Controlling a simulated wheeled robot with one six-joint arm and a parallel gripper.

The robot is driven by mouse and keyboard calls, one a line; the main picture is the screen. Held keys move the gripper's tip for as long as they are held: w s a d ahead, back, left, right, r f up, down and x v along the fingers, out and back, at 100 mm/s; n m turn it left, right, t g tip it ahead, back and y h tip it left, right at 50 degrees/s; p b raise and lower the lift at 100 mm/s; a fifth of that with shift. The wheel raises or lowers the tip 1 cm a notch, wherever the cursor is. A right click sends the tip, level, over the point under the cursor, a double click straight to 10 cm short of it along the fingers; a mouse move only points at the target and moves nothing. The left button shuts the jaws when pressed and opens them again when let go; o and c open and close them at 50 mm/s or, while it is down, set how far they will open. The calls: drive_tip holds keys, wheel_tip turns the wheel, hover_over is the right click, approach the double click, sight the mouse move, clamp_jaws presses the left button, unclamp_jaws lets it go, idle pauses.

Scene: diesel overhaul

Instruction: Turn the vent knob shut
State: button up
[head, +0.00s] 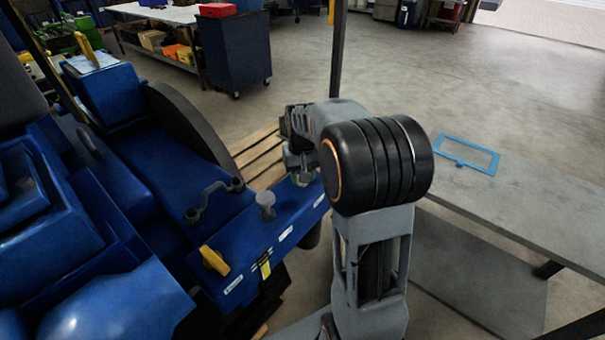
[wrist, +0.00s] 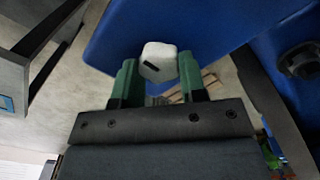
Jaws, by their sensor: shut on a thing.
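In the wrist view, a pale, rounded-square knob (wrist: 158,57) with a short dark mark stands on a blue panel (wrist: 205,28). I take it for the vent knob; the panel labels are too small to read. My gripper (wrist: 157,75) has its green fingers on both sides of the knob and is shut on it. In the head view, my gripper (head: 301,179) is at the far right end of the blue panel (head: 240,243), where my arm and fingers mostly hide the knob.
A grey bench (head: 540,215) with a blue frame (head: 467,154) stands right of my arm. Open floor lies beyond.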

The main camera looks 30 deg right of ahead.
drive_tip(key=shift+r, duration=0.1)
drive_tip(key=o, duration=0.9)
wheel_tip(320, 180, up, 14)
drive_tip(key=shift+f, duration=0.15)
idle(0.7)
drive_tip(key=s+a+f+t, duration=0.1)
drive_tip(key=s+a+f, duration=0.2)
drive_tip(key=s, duration=0.2)
drive_tip(key=s+a+f+n+t, duration=0.1)
drive_tip(key=s+a+f, duration=0.2)
drive_tip(key=s, duration=0.3)
drive_tip(key=s+a+f+n+t, duration=0.1)
drive_tip(key=s+a+f, duration=0.2)
drive_tip(key=s, duration=0.2)
drive_tip(key=shift+s+f+t, duration=0.25)
drive_tip(key=shift+f+t, duration=0.05)
drive_tip(key=shift+t, duration=0.1)
